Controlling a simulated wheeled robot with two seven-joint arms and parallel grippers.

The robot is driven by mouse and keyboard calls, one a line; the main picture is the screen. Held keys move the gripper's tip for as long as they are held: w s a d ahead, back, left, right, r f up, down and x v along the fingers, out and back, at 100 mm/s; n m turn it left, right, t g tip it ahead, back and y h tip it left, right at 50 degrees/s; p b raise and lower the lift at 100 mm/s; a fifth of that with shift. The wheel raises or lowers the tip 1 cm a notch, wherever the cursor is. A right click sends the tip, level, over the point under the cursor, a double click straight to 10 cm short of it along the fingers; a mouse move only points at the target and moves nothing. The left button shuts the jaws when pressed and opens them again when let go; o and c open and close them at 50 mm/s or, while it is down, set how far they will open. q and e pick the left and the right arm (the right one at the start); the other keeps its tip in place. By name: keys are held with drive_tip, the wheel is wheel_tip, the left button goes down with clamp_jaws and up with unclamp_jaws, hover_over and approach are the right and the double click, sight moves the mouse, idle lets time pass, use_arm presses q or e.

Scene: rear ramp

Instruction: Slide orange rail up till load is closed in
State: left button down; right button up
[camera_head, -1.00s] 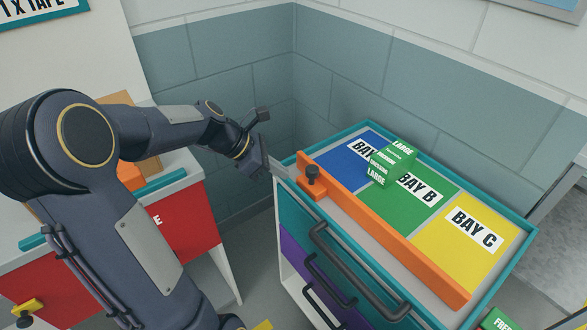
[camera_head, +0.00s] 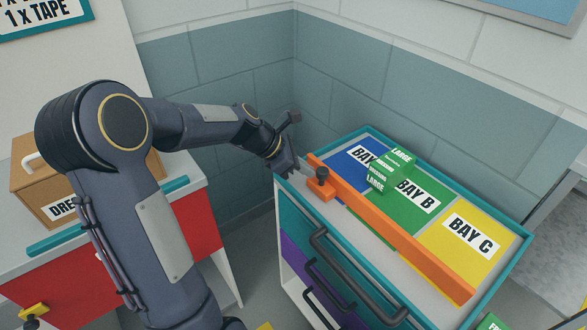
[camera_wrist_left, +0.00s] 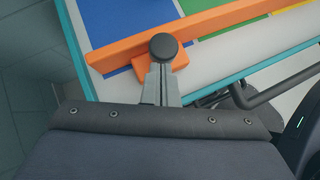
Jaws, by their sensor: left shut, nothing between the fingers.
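The orange rail (camera_head: 395,230) lies lengthwise across the tray top, over the front part of the coloured bays. It also shows in the wrist view (camera_wrist_left: 205,24). A black knob (camera_head: 322,175) stands on an orange block at its left end. The load, a green box marked LARGE (camera_head: 388,172), sits behind the rail around the blue and green bays, with a gap not clearly visible. My left gripper (camera_wrist_left: 160,84) is shut and empty, its fingertips at the front side of the knob, seemingly touching it. In the head view the left gripper (camera_head: 300,173) reaches over the tray's left edge.
The teal-rimmed tray (camera_head: 518,238) tops a drawer cabinet with black handles (camera_head: 345,265) in front. Bay C (camera_head: 470,235) is empty. Walls stand close behind. A red-fronted bench (camera_head: 180,240) with a cardboard box (camera_head: 60,200) is at left.

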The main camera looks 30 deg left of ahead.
use_arm(q)
drive_tip(key=w+d+p, duration=0.1)
drive_tip(key=w+p, duration=0.1)
drive_tip(key=w, duration=0.2)
drive_tip(key=w+d+p, duration=0.2)
drive_tip(key=w, duration=0.2)
drive_tip(key=w+d+p, duration=0.2)
drive_tip(key=w, duration=0.1)
drive_tip(key=shift+w+r, duration=0.2)
drive_tip(key=shift+w, duration=0.2)
drive_tip(key=shift+w+d+f+p, duration=0.15)
drive_tip(key=shift+w+p, duration=0.15)
drive_tip(key=shift+w, duration=0.1)
drive_tip(key=shift+s+a, duration=0.15)
drive_tip(key=shift+a, duration=0.05)
drive_tip(key=s+a+f+v, duration=0.1)
drive_tip(key=v, duration=1.1)
drive_tip(key=shift+s+a, duration=0.15)
drive_tip(key=shift+a, duration=0.2)
